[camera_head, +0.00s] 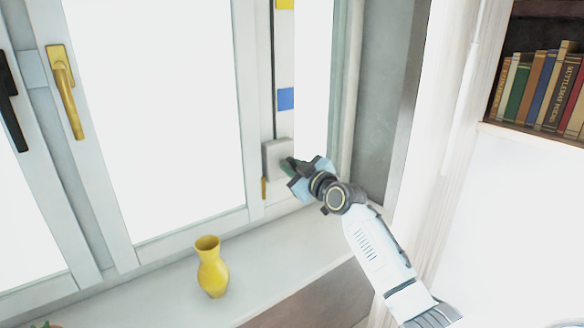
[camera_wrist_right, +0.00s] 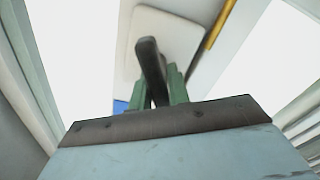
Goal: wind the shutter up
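A pale grey winder box (camera_head: 275,158) is mounted on the frame strip to the right of the window. In the right wrist view the box (camera_wrist_right: 172,38) fills the top middle, with a dark handle (camera_wrist_right: 149,56) sticking out from it. My right gripper (camera_head: 288,166) is at the box. In the wrist view its green fingers (camera_wrist_right: 158,88) stand close on both sides of the handle and appear shut on it. In the head view the gripper mostly hides the handle. No shutter slats can be made out; the window panes are plain bright white. My left gripper is not in view.
A yellow vase (camera_head: 212,270) stands on the sill (camera_head: 285,256), left of and below my right arm. A yellow window handle (camera_head: 66,92) and a black one (camera_head: 11,102) are at left. A wall (camera_head: 374,100) and a bookshelf with books (camera_head: 540,88) are at right.

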